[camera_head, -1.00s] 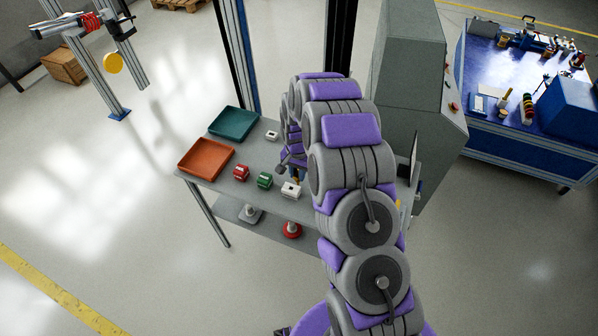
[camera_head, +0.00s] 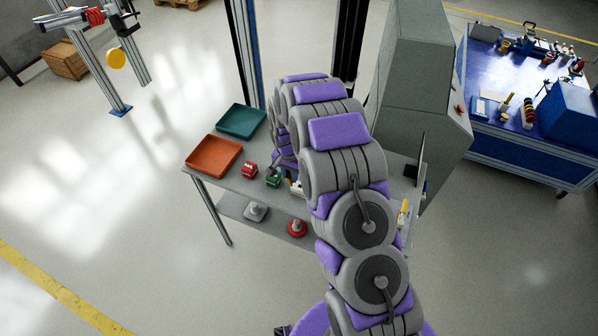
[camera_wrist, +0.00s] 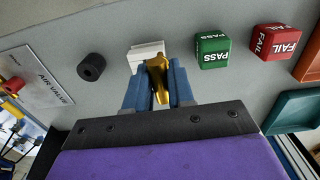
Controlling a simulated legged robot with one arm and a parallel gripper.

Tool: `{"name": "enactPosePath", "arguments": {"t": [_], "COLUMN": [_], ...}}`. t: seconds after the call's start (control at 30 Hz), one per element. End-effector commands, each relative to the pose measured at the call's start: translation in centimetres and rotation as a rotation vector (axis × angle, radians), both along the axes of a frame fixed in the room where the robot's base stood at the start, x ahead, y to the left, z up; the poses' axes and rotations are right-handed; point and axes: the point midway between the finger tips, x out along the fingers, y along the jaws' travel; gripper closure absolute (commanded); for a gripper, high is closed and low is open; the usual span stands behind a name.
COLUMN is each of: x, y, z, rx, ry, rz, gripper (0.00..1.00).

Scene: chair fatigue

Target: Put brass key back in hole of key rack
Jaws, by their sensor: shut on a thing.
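My gripper (camera_wrist: 158,88) is shut on the brass key (camera_wrist: 157,76) in the wrist view. The key is gold and sits between the two blue fingers. A white block (camera_wrist: 146,52) lies just beyond the fingertips, close to the key's far end; I cannot tell whether they touch. It may be the key rack, but no hole can be made out. In the head view the white block (camera_head: 296,187) is partly hidden by my arm. The gripper's fingers and the key are hidden behind my arm there.
On the grey table are a green PASS block (camera_wrist: 213,51), a red FAIL block (camera_wrist: 272,42), an orange tray (camera_head: 214,157) and a teal tray (camera_head: 241,121). A black cylinder (camera_wrist: 91,66) and an AIR VALVE plate (camera_wrist: 38,82) are left of the white block in the wrist view.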

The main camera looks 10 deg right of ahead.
Motion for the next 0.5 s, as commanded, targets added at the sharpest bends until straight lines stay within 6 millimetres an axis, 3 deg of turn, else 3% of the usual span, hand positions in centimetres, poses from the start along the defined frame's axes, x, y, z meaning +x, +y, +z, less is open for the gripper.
{"name": "enactPosePath", "arguments": {"t": [0.3, 0.5], "x": [0.0, 0.0], "y": [-1.8, -1.2], "z": [0.0, 0.0], "rx": [0.02, 0.014], "ry": [0.0, 0.0], "rz": [-0.005, -0.003], "gripper": [1.0, 1.0]}}
